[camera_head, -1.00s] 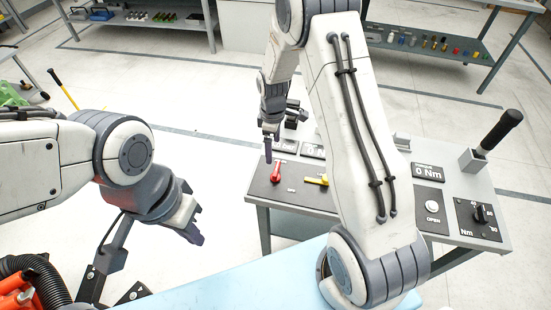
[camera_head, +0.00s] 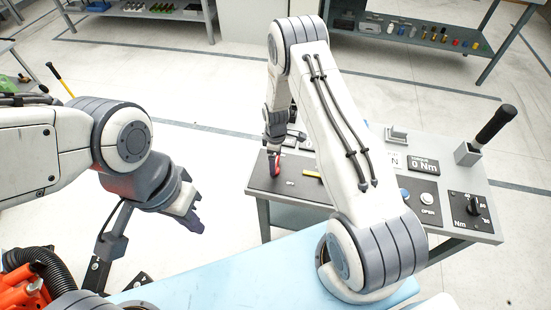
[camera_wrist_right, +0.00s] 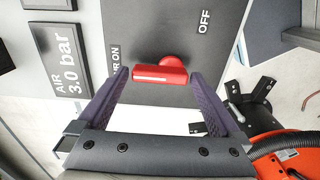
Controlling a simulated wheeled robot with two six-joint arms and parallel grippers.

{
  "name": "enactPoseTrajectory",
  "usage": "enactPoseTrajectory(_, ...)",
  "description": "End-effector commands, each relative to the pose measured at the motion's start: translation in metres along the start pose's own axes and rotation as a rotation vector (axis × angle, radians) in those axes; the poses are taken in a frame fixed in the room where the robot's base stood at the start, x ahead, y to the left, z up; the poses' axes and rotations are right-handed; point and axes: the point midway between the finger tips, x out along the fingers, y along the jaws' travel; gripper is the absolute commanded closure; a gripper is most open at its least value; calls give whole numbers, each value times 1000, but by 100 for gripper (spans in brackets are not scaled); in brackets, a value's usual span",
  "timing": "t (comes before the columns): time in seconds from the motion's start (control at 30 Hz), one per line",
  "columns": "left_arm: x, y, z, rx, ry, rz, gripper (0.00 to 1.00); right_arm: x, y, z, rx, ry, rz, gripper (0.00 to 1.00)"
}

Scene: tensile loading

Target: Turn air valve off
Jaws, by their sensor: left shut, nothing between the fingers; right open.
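The red air valve handle (camera_wrist_right: 160,73) sits on a dark panel (camera_wrist_right: 190,25) in the right wrist view, with "AIR ON" printed on its left and "OFF" at the upper right. The handle points left, toward the "AIR ON" label. My right gripper (camera_wrist_right: 162,82) is open, with one finger on each side of the handle. In the head view the red handle (camera_head: 274,162) is partly hidden by my right gripper (camera_head: 273,148), which is over it. My left gripper (camera_head: 194,212) is shut and empty, well left of the bench.
A display reading "AIR 3.0 bar" (camera_wrist_right: 62,62) is beside the panel. A yellow handle (camera_head: 312,174) lies right of the valve, partly behind my right arm. The bench (camera_head: 480,180) also carries a torque display (camera_head: 423,165), an OPEN button (camera_head: 427,198) and a dial (camera_head: 474,208).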

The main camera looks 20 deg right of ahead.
Motion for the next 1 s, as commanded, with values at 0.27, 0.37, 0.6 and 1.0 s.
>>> enactPoseTrajectory(0.27, 0, 0, 0, 0, 0, 0, 100, 0, 0, 0, 0, 0, 0, 34)
enactPoseTrajectory(0.37, 0, 0, 0, 0, 0, 0, 100, 0, 0, 0, 0, 0, 0, 68)
enactPoseTrajectory(0.6, 2, 0, 0, 0, 0, 0, 100, 0, 0, 1, 19, 0, 0, 68)
enactPoseTrajectory(1.0, 16, -1, 1, 1, 0, 0, 100, 1, 0, 4, 253, 0, 0, 68)
